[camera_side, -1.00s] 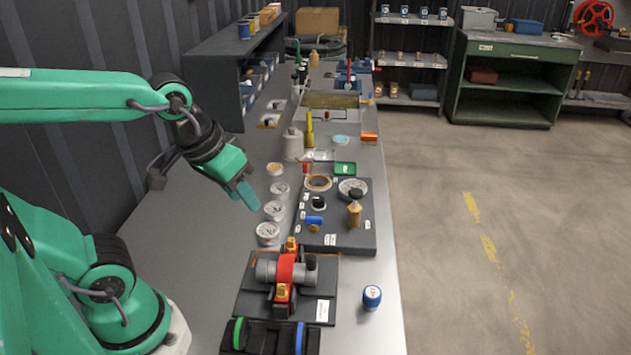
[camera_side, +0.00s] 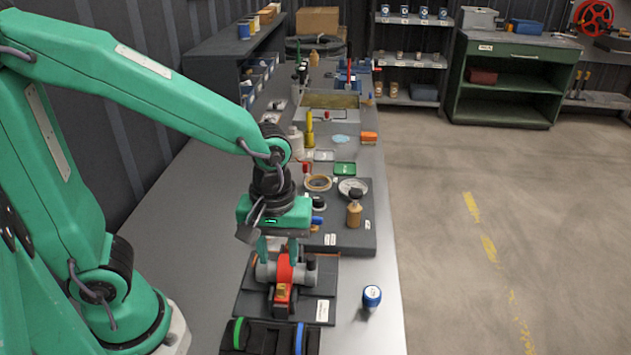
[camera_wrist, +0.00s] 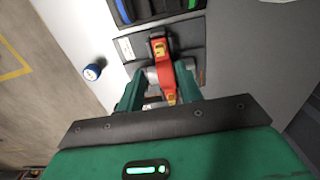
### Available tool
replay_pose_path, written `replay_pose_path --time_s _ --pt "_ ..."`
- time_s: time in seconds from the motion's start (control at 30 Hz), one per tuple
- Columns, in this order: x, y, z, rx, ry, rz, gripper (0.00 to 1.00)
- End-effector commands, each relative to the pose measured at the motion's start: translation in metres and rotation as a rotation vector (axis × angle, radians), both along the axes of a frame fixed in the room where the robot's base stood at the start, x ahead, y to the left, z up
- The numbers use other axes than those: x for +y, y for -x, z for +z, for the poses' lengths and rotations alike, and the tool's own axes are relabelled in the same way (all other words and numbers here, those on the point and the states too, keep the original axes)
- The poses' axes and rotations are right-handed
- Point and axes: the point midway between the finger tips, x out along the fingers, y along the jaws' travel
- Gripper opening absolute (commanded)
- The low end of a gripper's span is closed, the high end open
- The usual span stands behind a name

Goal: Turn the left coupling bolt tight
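A red clamp-shaped coupling (camera_side: 284,270) sits across a grey cylindrical shaft (camera_side: 309,277) on a dark base plate. One brass bolt (camera_wrist: 159,48) is on its end nearer the side camera. A second brass bolt (camera_wrist: 171,98) is at the other end; in the side view my gripper hides it. My gripper (camera_side: 278,256) points down over that far end. In the wrist view, the green fingers of my gripper (camera_wrist: 160,76) are apart, one on each side of the red coupling, with gaps between. I cannot tell whether either finger touches the shaft.
A black holder (camera_side: 268,337) with green and blue bands lies in front. A dark tray (camera_side: 351,240) with a brass-coloured bottle (camera_side: 354,210) is behind. The bench left of the pump is clear.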

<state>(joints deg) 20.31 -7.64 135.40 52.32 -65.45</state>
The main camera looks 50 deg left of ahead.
Motion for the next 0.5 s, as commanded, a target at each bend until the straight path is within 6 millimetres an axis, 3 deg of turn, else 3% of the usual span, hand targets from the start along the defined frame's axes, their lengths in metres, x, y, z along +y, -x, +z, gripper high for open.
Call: replay_pose_path --time_s 0.27,0.5 --pt "0.000 0.000 -0.010 0.002 -0.001 -0.002 0.35" --pt "0.001 0.001 -0.035 0.004 -0.001 -0.002 0.35"
